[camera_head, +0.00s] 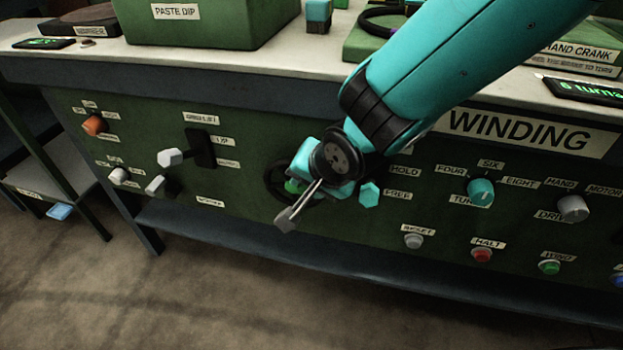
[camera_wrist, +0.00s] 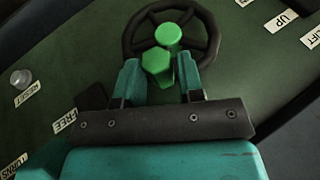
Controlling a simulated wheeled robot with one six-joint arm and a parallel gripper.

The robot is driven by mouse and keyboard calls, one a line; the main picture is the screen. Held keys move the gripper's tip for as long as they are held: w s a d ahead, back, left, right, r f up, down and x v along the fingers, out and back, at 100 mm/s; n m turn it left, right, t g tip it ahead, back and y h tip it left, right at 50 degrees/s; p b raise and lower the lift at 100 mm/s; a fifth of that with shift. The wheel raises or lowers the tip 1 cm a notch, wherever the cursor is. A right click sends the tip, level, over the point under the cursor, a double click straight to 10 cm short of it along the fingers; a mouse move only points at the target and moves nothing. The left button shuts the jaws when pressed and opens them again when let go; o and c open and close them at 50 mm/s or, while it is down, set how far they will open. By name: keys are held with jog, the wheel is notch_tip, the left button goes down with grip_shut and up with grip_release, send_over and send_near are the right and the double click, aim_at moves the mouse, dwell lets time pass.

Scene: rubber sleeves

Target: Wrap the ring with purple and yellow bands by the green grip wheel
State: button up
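The dark hand wheel (camera_wrist: 211,35) is on the green panel, with a green hub (camera_wrist: 168,34) and a green hexagonal grip (camera_wrist: 157,66) on its rim side nearest me. In the head view the wheel (camera_head: 270,181) is mostly hidden behind my wrist. My gripper (camera_wrist: 159,66) has its teal fingers on both sides of the grip, very close to it; whether they press on it is unclear. A dark ring (camera_head: 372,22) lies on a green machine at the top, partly hidden by my arm.
The panel carries a HOLD/FREE handle (camera_head: 369,193), a teal turns knob (camera_head: 481,191), a drive knob (camera_head: 573,208) and a red halt button (camera_head: 482,255). A pale lever (camera_head: 171,158) stands out left of the wheel. The floor in front is clear.

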jog(key=shift+o, duration=1.3)
jog(key=p+v, duration=0.4)
jog(key=v, duration=1.3)
jog(key=shift+r, duration=0.15)
jog(key=shift+d, duration=0.1)
